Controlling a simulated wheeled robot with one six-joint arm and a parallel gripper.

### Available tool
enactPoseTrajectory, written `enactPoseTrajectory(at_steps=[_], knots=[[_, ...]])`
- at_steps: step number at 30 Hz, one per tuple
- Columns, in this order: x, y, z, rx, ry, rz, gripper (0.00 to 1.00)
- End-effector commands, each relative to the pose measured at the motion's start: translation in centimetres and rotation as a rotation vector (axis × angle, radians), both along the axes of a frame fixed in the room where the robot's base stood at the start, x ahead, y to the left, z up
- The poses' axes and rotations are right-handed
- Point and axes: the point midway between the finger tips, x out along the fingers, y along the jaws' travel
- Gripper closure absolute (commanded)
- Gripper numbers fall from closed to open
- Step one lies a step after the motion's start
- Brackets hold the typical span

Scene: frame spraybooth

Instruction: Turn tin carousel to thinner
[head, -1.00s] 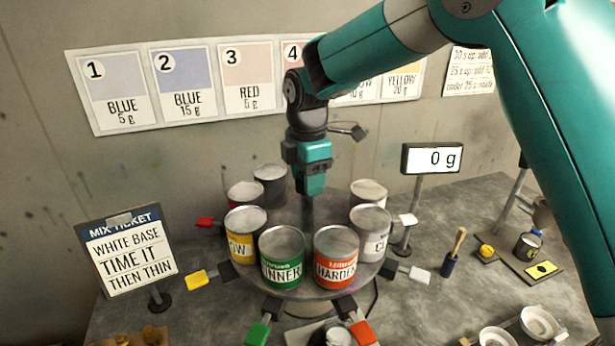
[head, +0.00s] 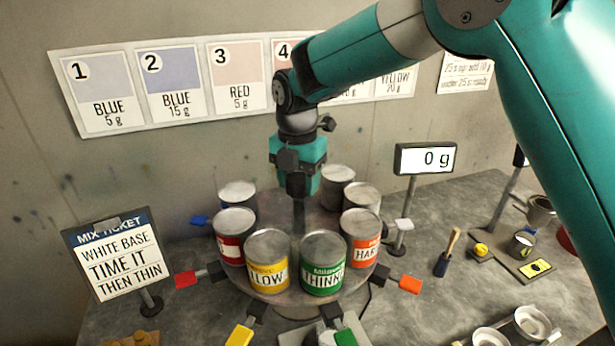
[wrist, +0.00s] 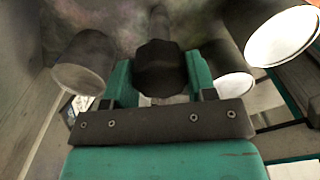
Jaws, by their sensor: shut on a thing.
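The tin carousel (head: 275,290) is a round turntable with several grey-lidded tins around a central post (head: 298,215). The green-labelled thinner tin (head: 323,278) stands at its front, right of centre, with a green tab (head: 345,337) below it. The yellow tin (head: 268,275) is just left of it, and the orange hardener tin (head: 366,250) is to its right. My gripper (head: 297,186) points down over the middle of the carousel, shut on the dark knob at the top of the post. In the wrist view the dark knob (wrist: 160,68) sits between the teal fingers.
A red tin (head: 230,248) is at the left. A mix ticket stand (head: 118,262) stands left of the carousel, and a scale display (head: 425,159) stands right.

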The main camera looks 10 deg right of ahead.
Motion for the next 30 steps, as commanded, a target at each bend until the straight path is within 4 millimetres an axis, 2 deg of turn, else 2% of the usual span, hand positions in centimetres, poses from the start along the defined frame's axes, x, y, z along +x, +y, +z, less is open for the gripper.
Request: enactPoseTrajectory(at_steps=[13, 14, 17, 26, 30], knots=[[0.0, 0.2, 0.1, 0.001, -0.003, 0.014, 0.91], [0.0, 0.2, 0.1, 0.001, -0.003, 0.014, 0.46], [0.0, 0.2, 0.1, 0.001, -0.003, 0.014, 0.23], [0.0, 0.2, 0.2, 0.0, -0.001, 0.014, 0.23], [0.1, 0.3, 1.3, 0.002, -0.005, 0.014, 0.23]])
